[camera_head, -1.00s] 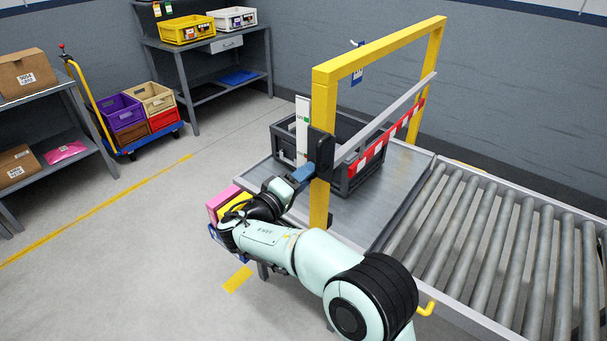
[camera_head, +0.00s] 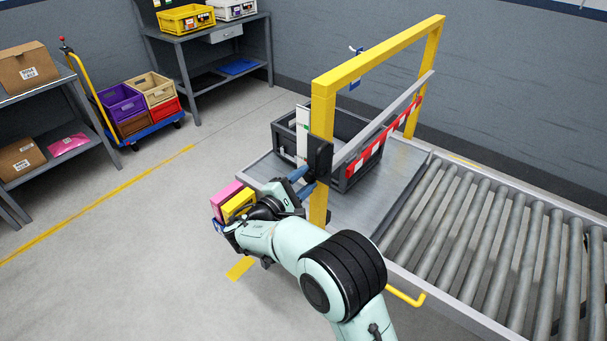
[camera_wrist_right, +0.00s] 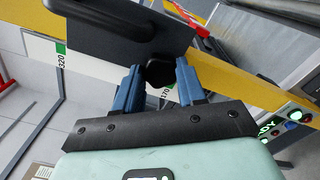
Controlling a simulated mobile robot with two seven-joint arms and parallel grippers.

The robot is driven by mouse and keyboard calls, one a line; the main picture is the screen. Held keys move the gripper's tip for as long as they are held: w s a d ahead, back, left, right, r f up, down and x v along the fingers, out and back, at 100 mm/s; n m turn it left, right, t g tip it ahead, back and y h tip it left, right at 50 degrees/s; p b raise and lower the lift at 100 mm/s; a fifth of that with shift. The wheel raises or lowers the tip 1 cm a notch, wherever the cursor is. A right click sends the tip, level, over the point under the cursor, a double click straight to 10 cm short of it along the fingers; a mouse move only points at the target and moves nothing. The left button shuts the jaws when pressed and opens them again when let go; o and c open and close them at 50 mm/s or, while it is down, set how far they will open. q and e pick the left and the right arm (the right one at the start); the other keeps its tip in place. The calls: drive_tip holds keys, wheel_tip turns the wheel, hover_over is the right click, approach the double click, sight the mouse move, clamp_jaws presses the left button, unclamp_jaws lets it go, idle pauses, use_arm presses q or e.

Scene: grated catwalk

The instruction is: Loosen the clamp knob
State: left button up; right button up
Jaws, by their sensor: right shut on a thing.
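The black clamp body (camera_head: 319,157) sits on the near yellow post, beside a white scale strip (camera_head: 302,135). It also shows in the right wrist view (camera_wrist_right: 115,32) as a dark plate at the top. The black clamp knob (camera_wrist_right: 160,72) sticks out toward my right gripper (camera_wrist_right: 158,86) and lies between its two blue fingers, which are shut on it. In the head view my right gripper (camera_head: 301,182) reaches the clamp from the left, with both fingers showing; the knob is hidden there. My left gripper is not in view.
The yellow frame (camera_head: 378,55) carries a grey crossbar with a red-and-white strip (camera_head: 372,155). A dark crate (camera_head: 283,135) stands behind it on the metal table (camera_head: 350,210). A roller conveyor (camera_head: 480,240) lies to the right.

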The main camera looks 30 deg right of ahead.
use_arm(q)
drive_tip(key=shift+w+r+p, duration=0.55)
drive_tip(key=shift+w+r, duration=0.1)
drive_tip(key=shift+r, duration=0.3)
use_arm(e)
drive_tip(key=shift+n, duration=1)
drive_tip(key=o, duration=0.8)
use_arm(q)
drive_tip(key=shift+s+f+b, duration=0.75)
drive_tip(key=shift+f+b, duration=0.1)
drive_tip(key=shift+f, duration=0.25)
use_arm(e)
drive_tip(key=v, duration=1.3)
drive_tip(key=shift+a, duration=0.25)
drive_tip(key=shift+s+f, duration=0.1)
drive_tip(key=shift+f, duration=0.05)
